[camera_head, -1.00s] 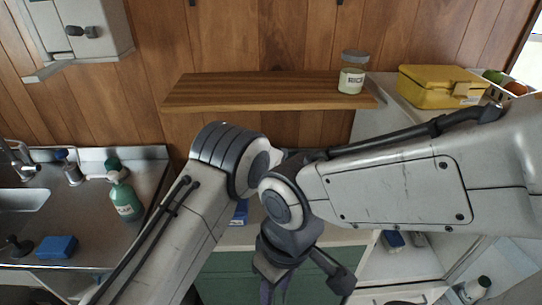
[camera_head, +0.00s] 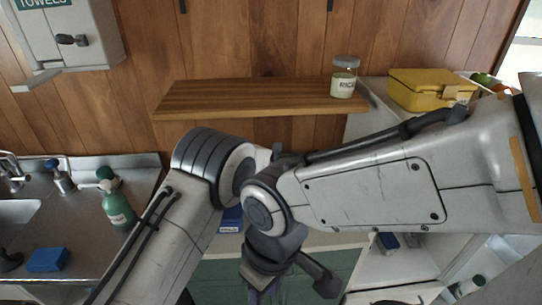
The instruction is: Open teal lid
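A dull green-teal panel (camera_head: 329,267) shows below the counter at the bottom centre of the head view, partly covered by my arm parts. I cannot tell whether it is the teal lid, and no lid edge or handle shows clearly. A gripper (camera_head: 264,291) points down in front of the panel at the bottom edge. Its purple-grey fingers are cut off by the frame, so I cannot see whether they are open or touching anything. My arm links overlap in the centre, and I cannot tell which arm it belongs to. No other gripper shows clearly.
A wooden shelf (camera_head: 225,96) carries a jar (camera_head: 344,78). A yellow case (camera_head: 430,89) stands right of it. At left, a green bottle (camera_head: 117,205) and a blue sponge (camera_head: 48,260) are near the sink. A blue object (camera_head: 231,219) lies behind my arm.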

